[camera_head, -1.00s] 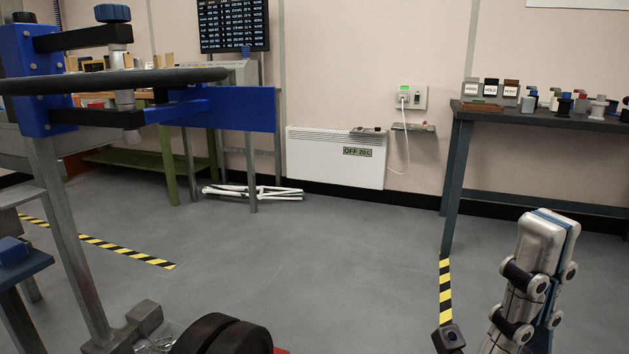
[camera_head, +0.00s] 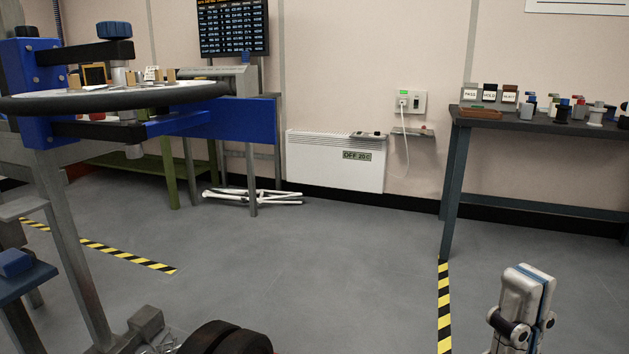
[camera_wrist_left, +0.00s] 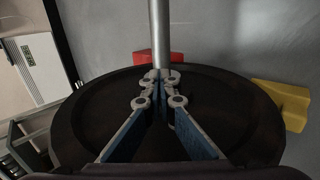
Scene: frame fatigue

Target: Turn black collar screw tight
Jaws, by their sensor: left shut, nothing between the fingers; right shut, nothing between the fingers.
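I cannot pick out the black collar screw in either view. A stand at the left of the head view carries a blue clamp (camera_head: 28,90) with a blue knob (camera_head: 114,30) on top. My right gripper (camera_head: 532,272) is at the bottom right of the head view, shut and empty, over open floor. My left gripper (camera_wrist_left: 160,76) is shut and empty in the left wrist view. Its fingertips appear in front of a black round disc (camera_wrist_left: 235,110), at the lower end of a silver post (camera_wrist_left: 159,35). Contact with the post is unclear.
A dark-rimmed round tray (camera_head: 190,94) is at the clamp. A dark bench (camera_head: 545,122) with small parts stands at the right. A wall heater (camera_head: 320,160) is behind. Red (camera_wrist_left: 150,57) and yellow (camera_wrist_left: 283,103) pieces flank the disc. The middle floor is clear.

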